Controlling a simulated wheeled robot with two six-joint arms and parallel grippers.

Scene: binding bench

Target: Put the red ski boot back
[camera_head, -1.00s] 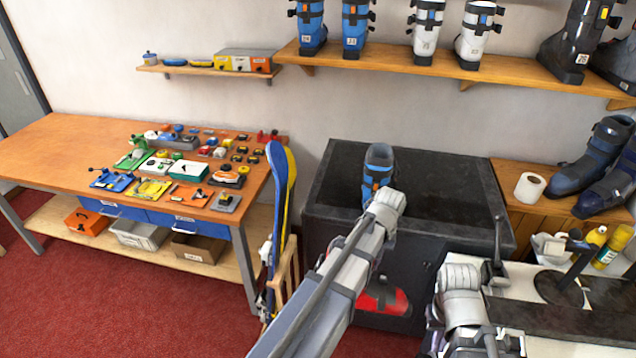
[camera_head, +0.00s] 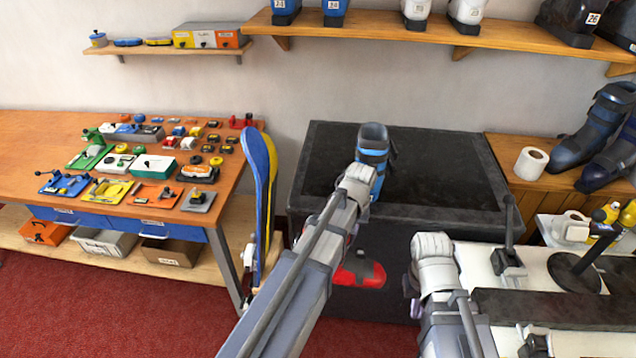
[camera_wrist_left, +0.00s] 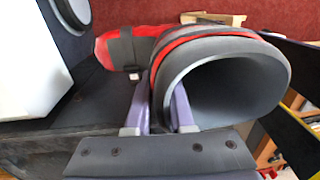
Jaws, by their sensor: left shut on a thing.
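The red ski boot (camera_head: 360,271) shows partly in the head view, low in front of the black cabinet, with my left arm covering part of it. In the left wrist view the red boot (camera_wrist_left: 220,52) has a dark grey cuff whose wide opening faces the camera. My left gripper (camera_wrist_left: 160,108) is shut on the cuff's edge, one finger outside and one at the opening. The head view hides this gripper behind its arm. My right arm (camera_head: 440,285) is at the lower middle right; its jaws cannot be made out clearly.
A blue boot (camera_head: 372,145) stands on the black cabinet (camera_head: 440,180), whose top is otherwise largely bare. Other boots stand on the wall shelf (camera_head: 370,32). Skis (camera_head: 262,190) lean beside the left bench (camera_head: 60,130). Clamps (camera_head: 508,262) stand on the right worktop.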

